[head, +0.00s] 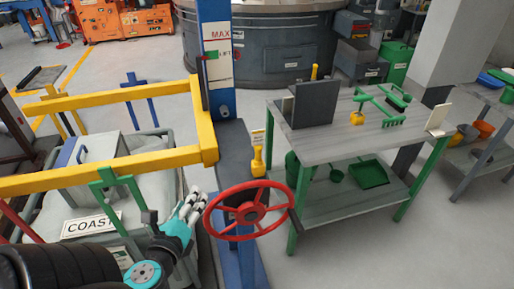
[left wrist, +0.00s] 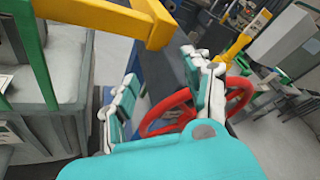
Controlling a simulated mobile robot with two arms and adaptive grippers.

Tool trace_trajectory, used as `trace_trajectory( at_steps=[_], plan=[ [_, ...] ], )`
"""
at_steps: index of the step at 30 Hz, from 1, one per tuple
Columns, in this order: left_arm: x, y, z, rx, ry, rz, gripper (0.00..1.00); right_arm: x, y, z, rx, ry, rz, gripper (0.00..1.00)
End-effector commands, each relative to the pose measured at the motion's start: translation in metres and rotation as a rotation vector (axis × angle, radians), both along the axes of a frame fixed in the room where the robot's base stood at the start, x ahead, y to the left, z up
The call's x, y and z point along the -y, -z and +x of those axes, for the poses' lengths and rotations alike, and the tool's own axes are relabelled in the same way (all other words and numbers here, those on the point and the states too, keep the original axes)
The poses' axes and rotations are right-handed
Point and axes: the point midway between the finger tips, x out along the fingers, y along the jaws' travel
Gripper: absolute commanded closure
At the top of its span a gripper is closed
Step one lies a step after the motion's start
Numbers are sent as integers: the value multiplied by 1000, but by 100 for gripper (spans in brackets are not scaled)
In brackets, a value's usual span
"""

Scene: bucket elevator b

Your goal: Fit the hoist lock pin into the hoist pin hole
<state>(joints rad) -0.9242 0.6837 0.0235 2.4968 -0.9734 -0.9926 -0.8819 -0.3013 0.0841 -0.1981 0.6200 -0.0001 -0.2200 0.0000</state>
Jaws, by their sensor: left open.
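A yellow pin with a knobbed handle (head: 258,161), which looks like the hoist lock pin, stands upright by the grey base beside the blue hoist post (head: 217,85). It also shows in the left wrist view (left wrist: 232,48), beyond my fingers. A small round pale spot (head: 224,112) is low on the post; I cannot tell whether it is the pin hole. My left gripper (head: 190,212) is open and empty, just left of the red handwheel (head: 220,228) and short of the pin. Its spread fingers show in the left wrist view (left wrist: 163,98). My right gripper is not in view.
A yellow frame (head: 120,158) crosses at left above a grey bin marked COAST (head: 62,205). The handwheel stands between my left gripper and the green-legged table (head: 340,142). Green tools (head: 380,105) lie on the table. The floor at front right is clear.

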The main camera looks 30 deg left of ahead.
Motion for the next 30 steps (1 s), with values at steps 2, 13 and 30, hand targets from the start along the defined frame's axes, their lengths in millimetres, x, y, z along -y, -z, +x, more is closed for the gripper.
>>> trace_trajectory(
  at_steps=[2,13,30],
  plan=[
    [20,-26,11,-11,199,298,50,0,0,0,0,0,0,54],
    [62,-51,39,11,464,749,50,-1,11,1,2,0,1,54],
    [52,-55,125,3,453,738,50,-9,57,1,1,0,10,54]
  ],
)
